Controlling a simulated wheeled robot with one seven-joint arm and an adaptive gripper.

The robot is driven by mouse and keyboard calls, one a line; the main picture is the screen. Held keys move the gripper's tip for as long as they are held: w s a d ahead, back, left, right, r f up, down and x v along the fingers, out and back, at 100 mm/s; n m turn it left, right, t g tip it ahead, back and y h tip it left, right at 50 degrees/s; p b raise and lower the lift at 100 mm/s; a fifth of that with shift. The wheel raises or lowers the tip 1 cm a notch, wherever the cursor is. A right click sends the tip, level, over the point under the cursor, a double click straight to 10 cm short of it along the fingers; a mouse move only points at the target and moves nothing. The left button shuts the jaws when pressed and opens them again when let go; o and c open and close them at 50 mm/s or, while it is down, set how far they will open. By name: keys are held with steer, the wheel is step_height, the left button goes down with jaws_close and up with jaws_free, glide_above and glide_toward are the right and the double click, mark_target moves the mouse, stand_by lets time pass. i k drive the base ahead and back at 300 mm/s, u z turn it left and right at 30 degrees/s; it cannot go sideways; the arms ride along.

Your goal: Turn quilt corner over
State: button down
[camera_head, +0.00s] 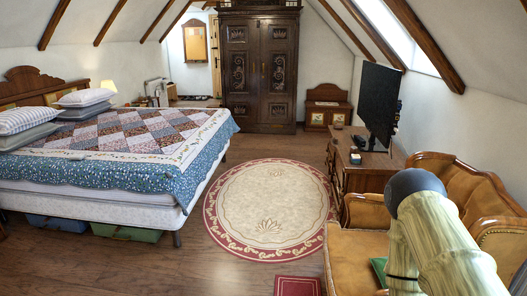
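The patchwork quilt (147,135) lies spread over the bed at the left. It has a diamond pattern in red, white and grey and a blue floral border (118,176) that hangs over the sides. Its near right corner (187,190) hangs down at the foot end of the bed. The bed's white base (110,210) shows below the quilt. My arm shows at the lower right, in front of the armchair and well apart from the bed. My gripper is not in the picture.
A round cream and red rug (270,207) lies right of the bed on open wooden floor. A tan armchair (352,258), a wooden desk (350,178) and a black screen (376,100) stand at the right. A dark carved armoire (258,70) stands at the back. Boxes (125,232) sit under the bed.

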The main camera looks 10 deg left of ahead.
mark_target(166, 164)
steer(key=i, duration=0.65)
steer(key=u, duration=1.5)
steer(key=i, duration=2.3)
steer(key=z, duration=1.45)
